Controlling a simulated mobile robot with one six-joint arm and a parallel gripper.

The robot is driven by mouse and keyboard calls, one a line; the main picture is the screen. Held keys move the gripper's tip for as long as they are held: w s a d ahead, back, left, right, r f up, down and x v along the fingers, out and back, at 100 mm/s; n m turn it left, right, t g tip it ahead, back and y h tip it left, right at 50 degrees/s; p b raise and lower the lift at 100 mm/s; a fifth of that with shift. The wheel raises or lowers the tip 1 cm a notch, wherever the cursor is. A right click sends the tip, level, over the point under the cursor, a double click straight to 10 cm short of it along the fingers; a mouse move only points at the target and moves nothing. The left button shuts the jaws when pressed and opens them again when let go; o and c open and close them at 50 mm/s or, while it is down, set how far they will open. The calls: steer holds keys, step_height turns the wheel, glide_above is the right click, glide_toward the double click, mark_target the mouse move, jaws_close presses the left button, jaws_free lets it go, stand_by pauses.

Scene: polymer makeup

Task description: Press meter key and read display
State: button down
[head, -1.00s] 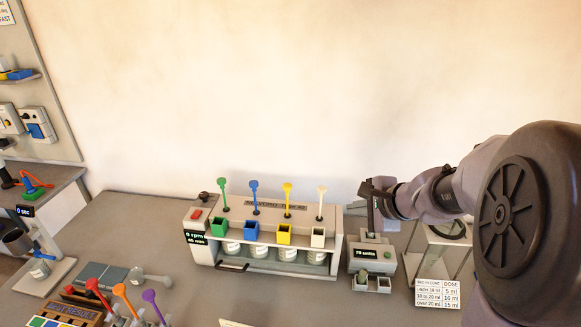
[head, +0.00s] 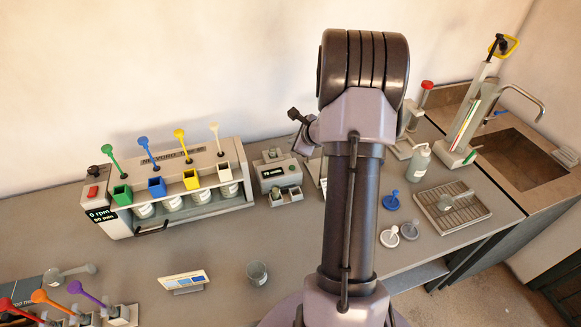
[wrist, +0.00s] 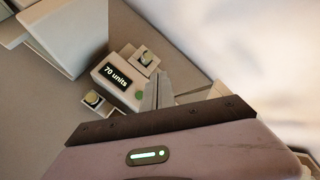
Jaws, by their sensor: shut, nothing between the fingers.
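The meter (head: 280,174) is a small light grey box at the back of the bench, right of the jar machine. Its dark display (wrist: 116,77) reads "70 units" in the wrist view. A round green key (wrist: 139,94) sits beside the display there. Small cups stand at two sides of the meter. My gripper (wrist: 158,82) is shut and empty; its fingers appear close beside the key, apart from it in the picture. The height gap cannot be told. In the head view my arm hides most of the gripper, just right of the meter.
The jar machine (head: 125,224) with coloured scoops stands left of the meter; its display shows 0 rpm. A small sign (head: 184,281) and a glass beaker (head: 257,273) stand in front. Right of my arm are a bottle (head: 419,162), coloured discs, a drain tray (head: 437,215) and a sink (head: 531,119).

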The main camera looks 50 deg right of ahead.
steer(key=b, duration=0.7)
glide_above(294, 169)
step_height(294, 169, down, 8)
steer(key=shift+f, duration=0.15)
steer(key=shift+f+b, duration=0.3)
steer(key=shift+b, duration=0.05)
stand_by(1.3)
steer(key=shift+f+b, duration=0.4)
steer(key=shift+b, duration=0.25)
steer(key=shift+f+b, duration=0.3)
steer(key=shift+b, duration=0.15)
stand_by(0.3)
steer(key=shift+r, duration=0.1)
steer(key=shift+r+p, duration=0.5)
steer(key=shift+r, duration=0.15)
